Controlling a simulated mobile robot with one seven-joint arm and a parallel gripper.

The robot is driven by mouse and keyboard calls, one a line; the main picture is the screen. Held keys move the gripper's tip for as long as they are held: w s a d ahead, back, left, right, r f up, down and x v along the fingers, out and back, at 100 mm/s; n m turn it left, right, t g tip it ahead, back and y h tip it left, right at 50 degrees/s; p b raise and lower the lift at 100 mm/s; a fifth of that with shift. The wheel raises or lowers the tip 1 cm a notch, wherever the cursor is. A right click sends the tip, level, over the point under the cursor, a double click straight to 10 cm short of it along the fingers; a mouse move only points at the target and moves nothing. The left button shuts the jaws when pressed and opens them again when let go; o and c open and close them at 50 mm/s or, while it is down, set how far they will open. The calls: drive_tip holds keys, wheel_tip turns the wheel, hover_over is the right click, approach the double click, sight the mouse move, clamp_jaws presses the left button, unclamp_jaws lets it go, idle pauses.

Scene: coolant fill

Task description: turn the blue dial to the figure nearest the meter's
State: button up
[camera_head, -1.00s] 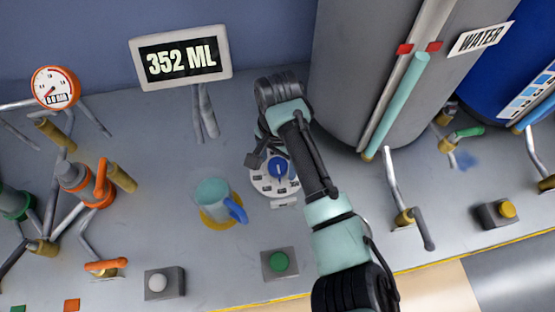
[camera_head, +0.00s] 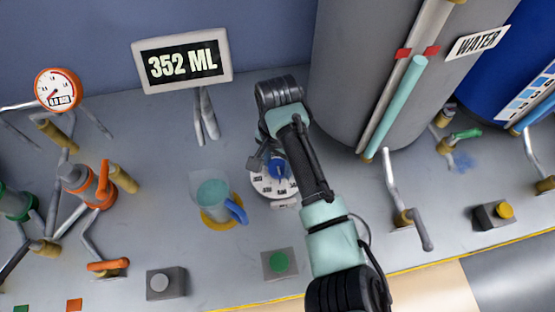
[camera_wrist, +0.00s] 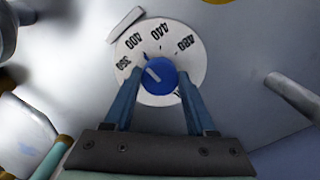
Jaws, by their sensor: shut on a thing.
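The meter (camera_head: 182,62) reads 352 ML in the head view. The blue dial (camera_wrist: 160,75) sits in a round white plate (camera_wrist: 190,62) with figures along its rim; 360, 400, 440 and 480 are readable in the wrist view. The dial's white mark points up and left, towards the stretch between 360 and 400. My gripper (camera_wrist: 160,82) is shut on the blue dial, one finger on each side. In the head view the dial (camera_head: 278,169) is partly covered by my gripper.
A clear jug (camera_head: 213,196) with teal liquid and a blue handle stands left of the dial. A green button (camera_head: 279,262) is in front. A grey tank (camera_head: 350,85) rises behind to the right, with a lever tap (camera_head: 410,218) near it.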

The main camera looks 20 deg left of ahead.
sight(278, 167)
drive_tip(key=p, duration=0.1)
drive_tip(key=n+p, duration=0.1)
drive_tip(key=p, duration=0.1)
drive_tip(key=shift+s+r, duration=0.15)
drive_tip(key=shift+r, duration=0.15)
drive_tip(key=n+p, duration=0.1)
drive_tip(key=n, duration=0.1)
drive_tip(key=shift+f+n+p, duration=0.2)
drive_tip(key=shift+n+p, duration=0.1)
drive_tip(key=shift+n, duration=0.1)
drive_tip(key=shift+n+p, duration=0.55)
drive_tip(key=shift+n, duration=1.15)
drive_tip(key=o, duration=1.4)
drive_tip(key=shift+c, duration=0.2)
wheel_tip(278, 167, up, 13)
